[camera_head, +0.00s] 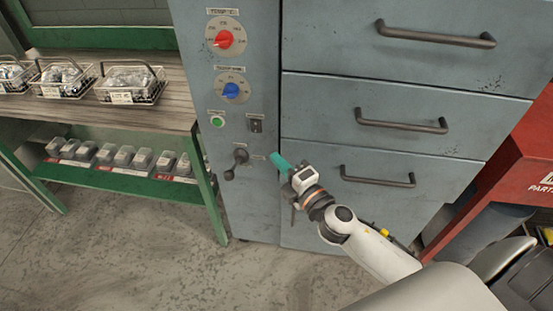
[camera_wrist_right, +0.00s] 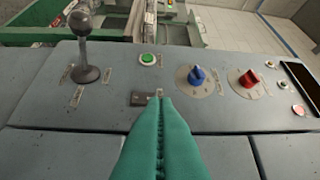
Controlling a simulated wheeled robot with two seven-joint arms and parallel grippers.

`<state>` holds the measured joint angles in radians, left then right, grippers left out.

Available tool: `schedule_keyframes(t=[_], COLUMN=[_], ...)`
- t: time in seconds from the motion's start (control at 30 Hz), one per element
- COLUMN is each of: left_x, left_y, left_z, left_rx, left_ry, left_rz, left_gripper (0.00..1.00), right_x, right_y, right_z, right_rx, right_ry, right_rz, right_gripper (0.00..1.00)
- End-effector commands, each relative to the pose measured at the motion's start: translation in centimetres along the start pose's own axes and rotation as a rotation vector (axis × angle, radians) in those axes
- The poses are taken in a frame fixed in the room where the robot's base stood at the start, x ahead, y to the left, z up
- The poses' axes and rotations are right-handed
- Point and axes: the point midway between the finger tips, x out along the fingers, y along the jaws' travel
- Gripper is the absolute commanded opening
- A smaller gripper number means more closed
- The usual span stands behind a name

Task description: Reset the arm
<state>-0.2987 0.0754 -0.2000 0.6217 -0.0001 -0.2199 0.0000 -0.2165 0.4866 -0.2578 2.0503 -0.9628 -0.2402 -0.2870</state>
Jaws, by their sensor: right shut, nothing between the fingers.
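My right gripper (camera_head: 279,160) is in front of the grey machine cabinet, beside the lower part of its control panel. Its teal fingers are shut with nothing between them; they also show in the right wrist view (camera_wrist_right: 161,100). A dark lever with a ball knob (camera_head: 240,156) is just left of the fingertips; in the wrist view the lever (camera_wrist_right: 84,45) stands apart from them. A small dark switch (camera_head: 255,125) is above the fingertips, and in the wrist view it is partly hidden by them. My left gripper is not in view.
A green button (camera_head: 217,121), blue knob (camera_head: 231,90) and red knob (camera_head: 224,39) are higher on the panel. Drawers with bar handles (camera_head: 378,178) are to the right. A workbench with wire baskets (camera_head: 131,84) is at left. A red cabinet (camera_head: 520,165) is at right.

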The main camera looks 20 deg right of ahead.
Motion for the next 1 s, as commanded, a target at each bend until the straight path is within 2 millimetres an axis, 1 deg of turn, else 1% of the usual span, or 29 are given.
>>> schedule_keyframes(t=[0.37,0.47,0.57,0.6,0.67,0.7,0.77,0.8,0.87,0.9,0.97,1.0], left_x=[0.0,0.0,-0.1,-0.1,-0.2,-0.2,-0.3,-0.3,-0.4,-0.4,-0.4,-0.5], left_y=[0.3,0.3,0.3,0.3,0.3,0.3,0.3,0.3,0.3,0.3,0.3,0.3], left_z=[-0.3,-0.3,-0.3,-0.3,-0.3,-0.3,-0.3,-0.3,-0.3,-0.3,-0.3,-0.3], left_rx=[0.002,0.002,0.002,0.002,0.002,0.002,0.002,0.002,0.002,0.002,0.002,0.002], left_ry=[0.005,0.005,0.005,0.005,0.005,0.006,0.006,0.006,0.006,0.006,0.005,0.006], left_rz=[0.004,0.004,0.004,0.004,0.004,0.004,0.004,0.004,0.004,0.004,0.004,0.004], left_gripper=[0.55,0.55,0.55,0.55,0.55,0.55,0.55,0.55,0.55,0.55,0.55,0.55], right_x=[0.0,0.1,-0.1,-0.4,-1.2,-2.0,-3.5,-4.8,-7.0,-8.6,-11.4,-13.4], right_y=[0.1,1.5,5.6,8.1,12.3,15.3,19.7,22.5,26.6,29.2,32.9,35.2], right_z=[0.0,-0.3,-1.1,-1.6,-2.2,-2.5,-2.9,-3.0,-3.0,-2.8,-2.4,-2.0], right_rx=[0.001,0.025,0.098,0.141,0.222,0.277,0.366,0.424,0.51,0.567,0.651,0.706], right_ry=[0.0,0.011,0.045,0.067,0.107,0.139,0.19,0.227,0.285,0.327,0.393,0.44], right_rz=[0.002,0.031,0.116,0.166,0.251,0.311,0.399,0.456,0.539,0.593,0.671,0.722], right_gripper=[0.0,0.0,0.0,0.0,0.0,0.0,0.0,0.0,0.0,0.0,0.0,0.0])
